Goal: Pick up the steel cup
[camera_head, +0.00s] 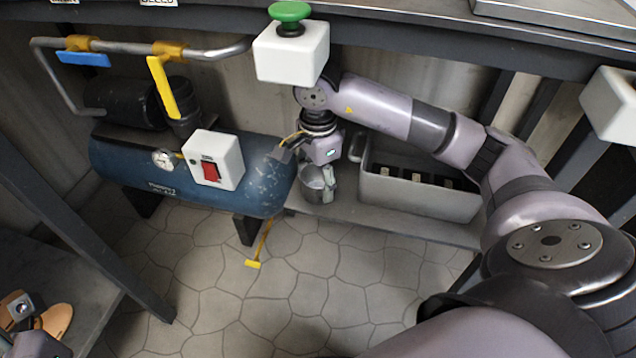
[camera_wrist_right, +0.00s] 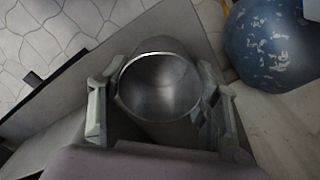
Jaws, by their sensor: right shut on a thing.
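The steel cup (camera_head: 313,186) is a small grey metal cup on the low shelf under the bench, between the blue tank and a grey bin. My right gripper (camera_head: 328,181) reaches down to it from above. In the right wrist view the steel cup (camera_wrist_right: 158,88) shows its open, empty mouth. The two fingers of my right gripper (camera_wrist_right: 158,105) stand on either side of the cup and are shut on it. I cannot tell whether the cup's base touches the shelf. My left gripper (camera_head: 28,325) shows only partly at the lower left corner, and its jaw state is unclear.
A blue compressor tank (camera_head: 240,160) is close left of the cup; it also shows in the right wrist view (camera_wrist_right: 275,45). A grey bin (camera_head: 415,192) stands close right on the shelf (camera_head: 400,228). The bench edge (camera_head: 440,42) and a green-button box (camera_head: 291,50) hang above.

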